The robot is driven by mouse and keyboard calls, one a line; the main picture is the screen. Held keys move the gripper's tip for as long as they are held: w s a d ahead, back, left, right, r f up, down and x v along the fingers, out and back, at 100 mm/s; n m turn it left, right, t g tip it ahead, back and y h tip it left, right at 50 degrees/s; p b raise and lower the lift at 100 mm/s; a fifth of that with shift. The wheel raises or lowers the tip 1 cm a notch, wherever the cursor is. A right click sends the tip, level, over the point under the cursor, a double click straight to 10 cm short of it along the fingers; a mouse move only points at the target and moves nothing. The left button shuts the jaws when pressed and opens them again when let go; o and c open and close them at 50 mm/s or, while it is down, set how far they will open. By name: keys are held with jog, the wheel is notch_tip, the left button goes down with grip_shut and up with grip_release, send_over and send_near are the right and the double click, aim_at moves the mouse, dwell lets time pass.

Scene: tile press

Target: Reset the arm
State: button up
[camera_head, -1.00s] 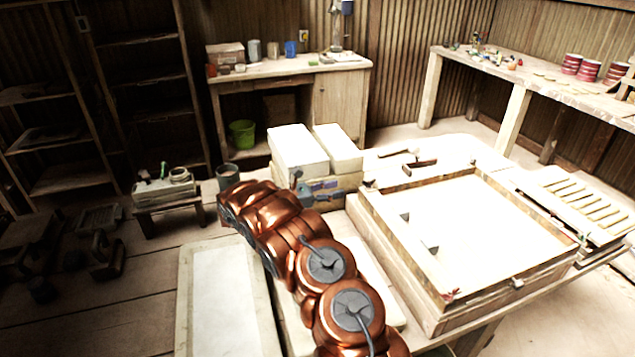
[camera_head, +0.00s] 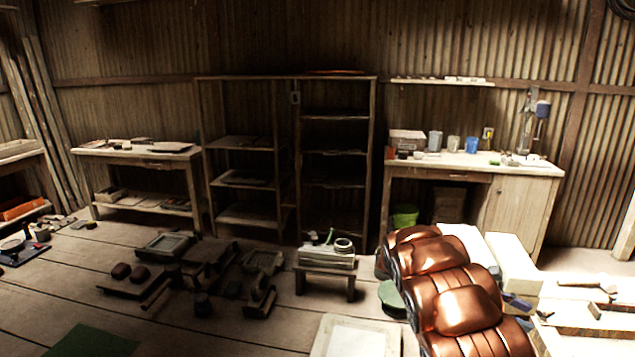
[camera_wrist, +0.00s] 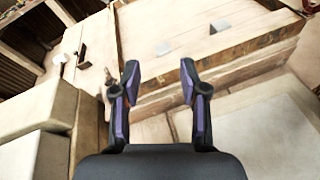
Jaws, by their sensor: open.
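My gripper (camera_wrist: 158,85) shows in the wrist view with its two dark, purple-edged fingers apart and nothing between them. Beyond the fingers is the side of a wooden framed table or tray (camera_wrist: 225,62). In the head view my copper-coloured arm reaches up from the lower right.
Pale blocks (camera_head: 512,262) stand right beside my arm. A low stool (camera_head: 326,275) and several dark tools on the floor lie to the left. Shelves (camera_head: 245,180) and a workbench (camera_head: 470,168) line the back wall. The left floor has some bare boards.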

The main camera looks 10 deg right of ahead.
jog(key=s+a+r+m+t+y, duration=0.1)
jog(key=s+a+m+t+y, duration=0.4)
jog(key=s+a, duration=2.5)
jog(key=a+m+y, duration=0.3)
jog(key=m+y, duration=0.1)
jog(key=y, duration=0.4)
jog(key=shift+s, duration=0.35)
jog(key=shift+d+m, duration=0.1)
jog(key=shift+m, duration=0.2)
